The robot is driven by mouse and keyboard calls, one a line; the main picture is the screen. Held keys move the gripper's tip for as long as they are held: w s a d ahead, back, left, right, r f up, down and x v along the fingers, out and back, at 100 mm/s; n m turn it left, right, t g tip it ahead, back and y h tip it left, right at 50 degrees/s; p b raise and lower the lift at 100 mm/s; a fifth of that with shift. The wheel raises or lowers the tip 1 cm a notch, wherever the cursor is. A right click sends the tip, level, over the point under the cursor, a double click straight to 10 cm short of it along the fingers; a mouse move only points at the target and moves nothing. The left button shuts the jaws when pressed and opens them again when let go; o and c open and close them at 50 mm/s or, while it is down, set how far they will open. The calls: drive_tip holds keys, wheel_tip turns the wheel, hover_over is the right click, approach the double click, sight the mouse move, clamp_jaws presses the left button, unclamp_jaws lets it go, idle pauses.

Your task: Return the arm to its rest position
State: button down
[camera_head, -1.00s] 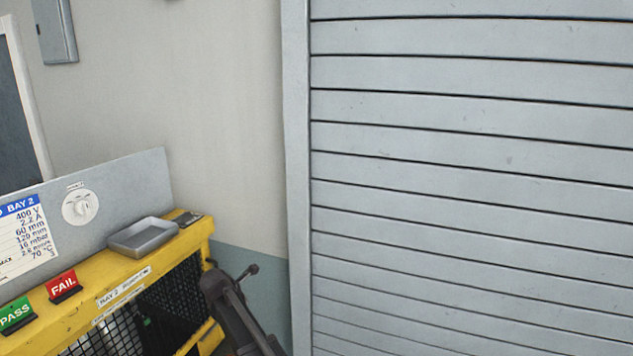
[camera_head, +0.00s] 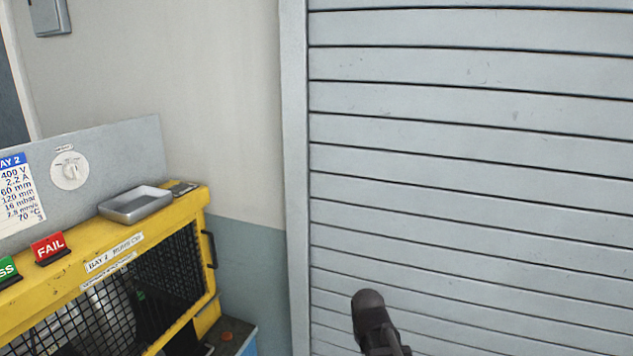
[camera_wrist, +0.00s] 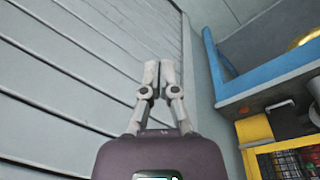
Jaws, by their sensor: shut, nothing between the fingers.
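My gripper (camera_wrist: 158,80) shows in the wrist view with its two fingers close together and nothing between them. It hangs in free air, with the grey slatted shutter to its left and the blue and yellow bench frame to its right. In the head view a dark part of my arm shows low, right of centre, in front of the shutter. The fingers cannot be made out in that view.
A yellow bench with a mesh guard (camera_head: 169,284) stands at the left. It bears a grey metal tray (camera_head: 136,204) and a red FAIL sign (camera_head: 50,248). The slatted shutter (camera_head: 470,150) fills the right. A blue frame (camera_wrist: 262,83) shows in the wrist view.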

drive_tip(key=s+d+f+m+y+b, duration=0.1)
drive_tip(key=s+d+m, duration=0.3)
drive_tip(key=s, duration=0.1)
drive_tip(key=shift+s+f+m+g, duration=0.3)
drive_tip(key=shift+s+f+g, duration=0.1)
drive_tip(key=shift+a, duration=0.15)
